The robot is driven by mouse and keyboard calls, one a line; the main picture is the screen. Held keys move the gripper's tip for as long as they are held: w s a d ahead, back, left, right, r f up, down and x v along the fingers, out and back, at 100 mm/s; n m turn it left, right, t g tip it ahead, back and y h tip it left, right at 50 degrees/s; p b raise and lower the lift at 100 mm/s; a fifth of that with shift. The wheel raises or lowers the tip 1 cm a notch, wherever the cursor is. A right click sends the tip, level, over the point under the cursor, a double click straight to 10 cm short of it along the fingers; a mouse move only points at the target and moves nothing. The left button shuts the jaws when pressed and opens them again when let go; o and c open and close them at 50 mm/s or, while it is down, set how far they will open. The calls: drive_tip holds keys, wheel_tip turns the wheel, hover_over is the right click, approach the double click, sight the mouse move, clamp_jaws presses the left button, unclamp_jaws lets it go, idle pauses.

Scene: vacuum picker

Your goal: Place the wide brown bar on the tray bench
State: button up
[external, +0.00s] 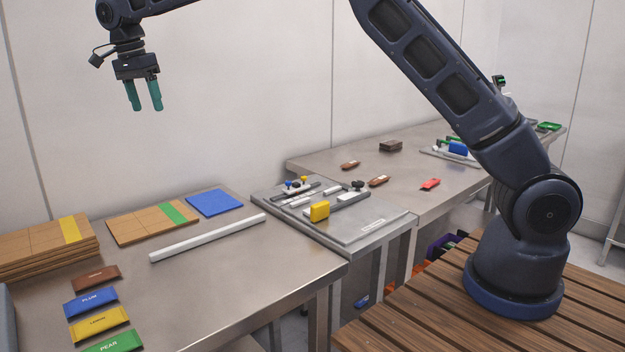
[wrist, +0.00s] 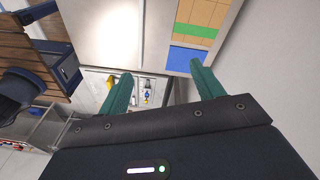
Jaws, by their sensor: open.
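A wide dark brown bar (external: 391,146) lies on the far steel bench (external: 325,160), near its back edge. Two slimmer brown bars, one (external: 350,165) and another (external: 378,181), lie nearer on that bench. My gripper (external: 144,108) is open and empty, high above the near steel bench (external: 215,277), fingers pointing down. That bench carries wooden trays (external: 140,224); which bench is called the tray bench is not labelled. In the wrist view my open fingers (wrist: 160,70) frame the bench area, with no brown bar clearly visible there.
A grey fixture plate (external: 350,232) with a yellow block (external: 319,211) stands between the benches. A white bar (external: 207,238), a blue mat (external: 214,203) and a column of labelled packets (external: 91,298) lie on the near bench. A red bar (external: 430,184) lies on the far bench.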

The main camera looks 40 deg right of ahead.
drive_tip(key=s+d+r+n+y, duration=0.1)
drive_tip(key=s+d+r, duration=0.3)
drive_tip(key=d, duration=0.4)
drive_tip(key=s+d+r+n+t, duration=0.1)
drive_tip(key=s+d+r+n, duration=0.2)
drive_tip(key=d, duration=0.4)
drive_tip(key=s+d+r+y, duration=0.1)
drive_tip(key=s+d+r, duration=0.3)
drive_tip(key=d+r, duration=0.3)
drive_tip(key=s+d+n+t, duration=0.1)
drive_tip(key=s+d+n, duration=0.3)
drive_tip(key=s+d, duration=0.95)
drive_tip(key=s+d+f+n+t, duration=0.1)
drive_tip(key=s+d+f+n, duration=0.1)
drive_tip(key=s, duration=0.6)
drive_tip(key=s+d+f+n+t, duration=0.1)
drive_tip(key=s+d+f+n, duration=0.1)
drive_tip(key=s, duration=0.6)
drive_tip(key=s+d+f+n, duration=0.1)
drive_tip(key=s+d+f, duration=0.3)
drive_tip(key=s+f, duration=0.2)
drive_tip(key=s, duration=0.2)
drive_tip(key=shift+s+d+n+t, duration=0.15)
drive_tip(key=shift+s+n+t, duration=0.2)
drive_tip(key=shift+n+t, duration=0.05)
